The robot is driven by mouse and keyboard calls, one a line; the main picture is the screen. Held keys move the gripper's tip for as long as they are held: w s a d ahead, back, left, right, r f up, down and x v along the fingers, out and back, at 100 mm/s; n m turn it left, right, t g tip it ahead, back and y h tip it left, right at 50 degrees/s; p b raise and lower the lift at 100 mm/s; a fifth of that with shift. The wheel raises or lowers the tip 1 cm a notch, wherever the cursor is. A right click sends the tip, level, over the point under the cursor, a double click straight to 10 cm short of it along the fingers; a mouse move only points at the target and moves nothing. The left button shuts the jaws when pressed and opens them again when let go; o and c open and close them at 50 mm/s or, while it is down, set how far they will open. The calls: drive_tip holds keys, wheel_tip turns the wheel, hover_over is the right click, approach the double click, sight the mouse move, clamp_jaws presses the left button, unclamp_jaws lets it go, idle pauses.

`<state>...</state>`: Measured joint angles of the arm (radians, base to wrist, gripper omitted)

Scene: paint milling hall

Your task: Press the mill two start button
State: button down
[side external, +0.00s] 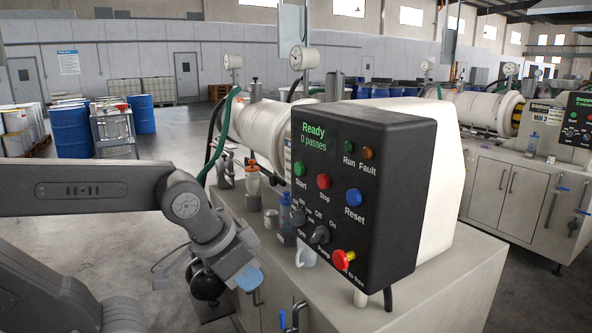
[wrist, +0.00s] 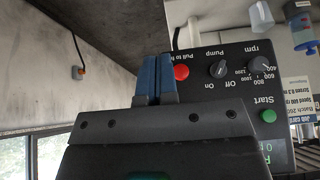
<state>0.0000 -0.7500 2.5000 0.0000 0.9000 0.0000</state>
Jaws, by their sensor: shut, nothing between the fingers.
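A black control panel (side external: 364,190) on the near mill reads "Ready, 0 passes". Its green Start button (side external: 299,169) is at the left, beside the red Stop button (side external: 323,181) and the blue Reset button (side external: 354,197). I cannot read a mill number on it. My gripper (side external: 248,279) is shut and empty, low and left of the panel, apart from it. In the wrist view the panel looks upside down, with the Start button (wrist: 268,115) at the right. The blue fingertips (wrist: 157,78) are together, left of the panel's red pull knob (wrist: 181,72).
The rpm knob (wrist: 261,65), pump switch (side external: 320,235) and red emergency knob (side external: 343,259) stick out from the panel. Bottles (side external: 253,184) and a jug (side external: 306,254) stand on the cabinet top. Another mill, labelled Mill 3, has a similar panel (side external: 578,122) reading Stopped.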

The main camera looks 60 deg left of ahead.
sight(299, 169)
idle(0.7)
drive_tip(key=w+a+r+n+t+y, duration=0.1)
drive_tip(key=w+a+r+n, duration=0.1)
drive_tip(key=a, duration=0.5)
drive_tip(key=w+a+r+n+t+y, duration=0.1)
drive_tip(key=w+a+r+n, duration=0.1)
drive_tip(key=a, duration=0.6)
drive_tip(key=w+a+r+n+t+y, duration=0.1)
drive_tip(key=w+a+r+n, duration=0.2)
drive_tip(key=w+a, duration=0.2)
drive_tip(key=shift+w+a, duration=0.4)
drive_tip(key=shift+a, duration=0.8)
drive_tip(key=shift+w+n, duration=0.1)
drive_tip(key=shift+n, duration=0.2)
drive_tip(key=w, duration=0.8)
drive_tip(key=shift+w, duration=0.3)
drive_tip(key=shift+w+f, duration=0.1)
drive_tip(key=shift+w, duration=0.05)
drive_tip(key=shift+w, duration=0.3)
